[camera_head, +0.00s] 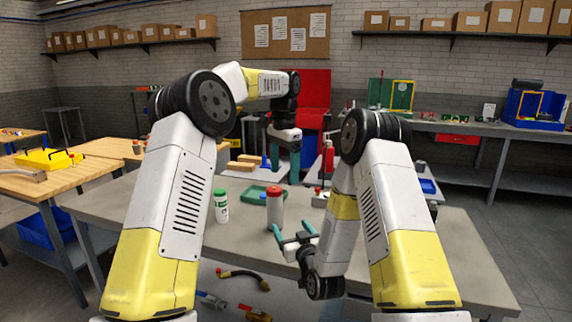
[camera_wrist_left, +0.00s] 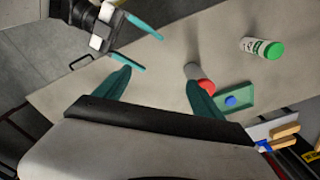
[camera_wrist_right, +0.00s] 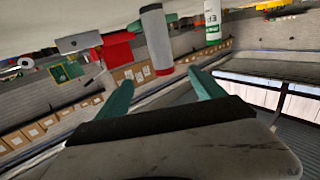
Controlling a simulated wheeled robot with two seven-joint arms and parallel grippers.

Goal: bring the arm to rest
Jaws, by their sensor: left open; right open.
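My left gripper (camera_head: 285,162) hangs in the air over the back of the grey table (camera_head: 108,203), fingers pointing down, open and empty. My right gripper (camera_head: 296,236) is low at the table's front edge, open, its teal fingers pointing left with nothing between them. A grey bottle with a red cap (camera_head: 275,211) stands just behind the right gripper; it also shows in the right wrist view (camera_wrist_right: 156,38). In the left wrist view (camera_wrist_left: 158,88) the left fingers are spread apart. My forearms hide part of the table.
A white bottle with a green cap (camera_head: 221,208) stands left of the red-capped one. A green tray (camera_head: 250,194) holding a blue piece lies behind them. Hoses and fittings (camera_head: 243,275) lie low in front. A wooden table (camera_head: 98,150) with a yellow case stands at left.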

